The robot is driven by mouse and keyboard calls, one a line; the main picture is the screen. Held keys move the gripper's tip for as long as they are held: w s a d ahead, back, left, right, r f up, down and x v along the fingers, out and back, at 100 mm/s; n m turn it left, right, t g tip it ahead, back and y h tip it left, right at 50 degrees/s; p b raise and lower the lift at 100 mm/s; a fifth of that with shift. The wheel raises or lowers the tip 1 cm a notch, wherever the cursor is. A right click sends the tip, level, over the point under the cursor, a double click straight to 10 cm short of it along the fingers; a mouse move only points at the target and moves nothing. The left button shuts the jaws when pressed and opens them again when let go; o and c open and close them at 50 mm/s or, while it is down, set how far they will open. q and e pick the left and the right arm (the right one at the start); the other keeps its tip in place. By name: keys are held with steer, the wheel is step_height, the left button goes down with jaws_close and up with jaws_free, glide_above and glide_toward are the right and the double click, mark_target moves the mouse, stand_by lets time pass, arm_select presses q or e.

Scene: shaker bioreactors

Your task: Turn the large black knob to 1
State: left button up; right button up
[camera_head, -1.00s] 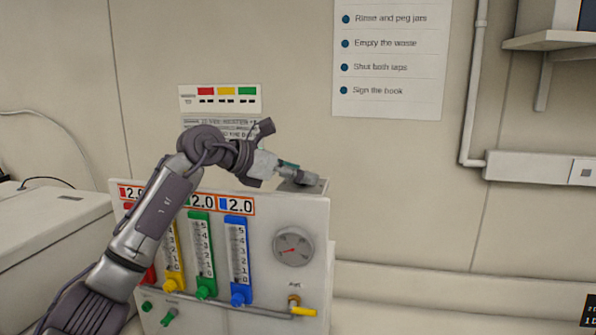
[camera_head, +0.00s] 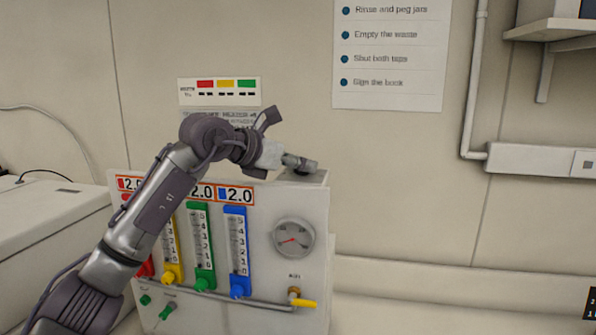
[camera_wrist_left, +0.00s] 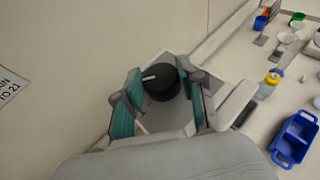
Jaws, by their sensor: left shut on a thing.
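The large black knob (camera_wrist_left: 161,82) is a round dark cap with a white pointer mark that points left in the left wrist view. It sits on a light plate on top of the white gauge panel (camera_head: 315,205). My left gripper (camera_wrist_left: 159,76) has its teal-padded fingers on either side of the knob and is shut on it. In the head view my left gripper (camera_head: 299,162) is over the panel's top right corner, and it hides most of the knob. The scale numbers around the knob cannot be read. My right gripper is not in view.
The panel front carries yellow (camera_head: 168,246), green (camera_head: 203,250) and blue (camera_head: 238,252) flow tubes, a round gauge (camera_head: 293,238) and a yellow-handled tap (camera_head: 302,303). A white box (camera_head: 45,235) stands left.

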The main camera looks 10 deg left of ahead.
arm_select(q)
steer(key=n+t+y+b, duration=0.1)
steer(key=b, duration=0.1)
steer(key=n+y+b, duration=0.2)
steer(key=n+t+y+b, duration=0.1)
steer(key=n+y+b, duration=0.1)
steer(key=shift+s+d+f+t, duration=0.15)
steer(key=shift+d+t, duration=0.15)
steer(key=shift+n+y+b, duration=0.95)
steer(key=shift+n+y, duration=0.15)
steer(key=shift+y, duration=0.3)
steer(key=o, duration=1.1)
steer(key=shift+o, duration=0.2)
